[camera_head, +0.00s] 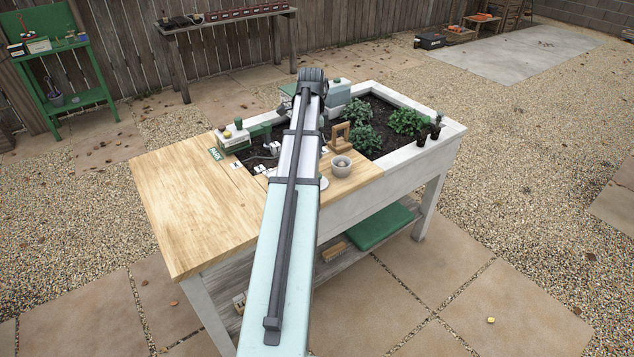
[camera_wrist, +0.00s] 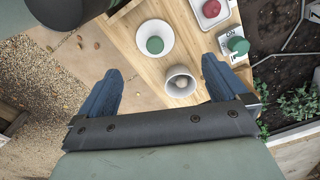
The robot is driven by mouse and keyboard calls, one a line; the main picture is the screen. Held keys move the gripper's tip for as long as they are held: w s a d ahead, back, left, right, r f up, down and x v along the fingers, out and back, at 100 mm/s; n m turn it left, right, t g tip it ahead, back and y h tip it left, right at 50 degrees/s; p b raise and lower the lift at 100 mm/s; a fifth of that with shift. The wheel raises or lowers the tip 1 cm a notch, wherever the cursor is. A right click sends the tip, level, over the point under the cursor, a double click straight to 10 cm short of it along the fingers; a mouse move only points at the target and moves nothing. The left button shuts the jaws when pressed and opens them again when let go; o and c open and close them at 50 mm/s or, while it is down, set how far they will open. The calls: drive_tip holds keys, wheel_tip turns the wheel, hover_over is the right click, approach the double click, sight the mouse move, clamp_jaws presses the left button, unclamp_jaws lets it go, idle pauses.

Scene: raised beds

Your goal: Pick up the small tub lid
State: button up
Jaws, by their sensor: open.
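My gripper (camera_wrist: 161,65) shows in the wrist view with its two blue fingers wide apart and nothing between them. Beyond the fingertips a round green piece (camera_wrist: 155,45) lies in a white dish (camera_wrist: 142,34) on the wooden top. A round red piece (camera_wrist: 211,9) lies on a white tray (camera_wrist: 222,17). I cannot tell for sure which of these is the small tub lid. In the head view my arm hides the gripper and part of the worktop.
A pale pot (camera_wrist: 180,84) stands near the right finger; it also shows in the head view (camera_head: 341,167). A wooden stand (camera_head: 341,140) is behind it. Soil with leafy plants (camera_head: 406,122) fills the bed at right. The left wooden top (camera_head: 190,210) is clear.

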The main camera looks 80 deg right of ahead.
drive_tip(key=shift+s+a+f, duration=0.1)
drive_tip(key=shift+s+f, duration=0.15)
drive_tip(key=shift+f, duration=2)
drive_tip(key=shift+s+f, duration=0.25)
drive_tip(key=shift+f, duration=1.95)
drive_tip(key=shift+s+a+f, duration=0.1)
drive_tip(key=shift+s+f, duration=0.15)
drive_tip(key=shift+f, duration=2)
drive_tip(key=c, duration=0.8)
drive_tip(key=shift+c, duration=0.2)
drive_tip(key=shift+r, duration=0.15)
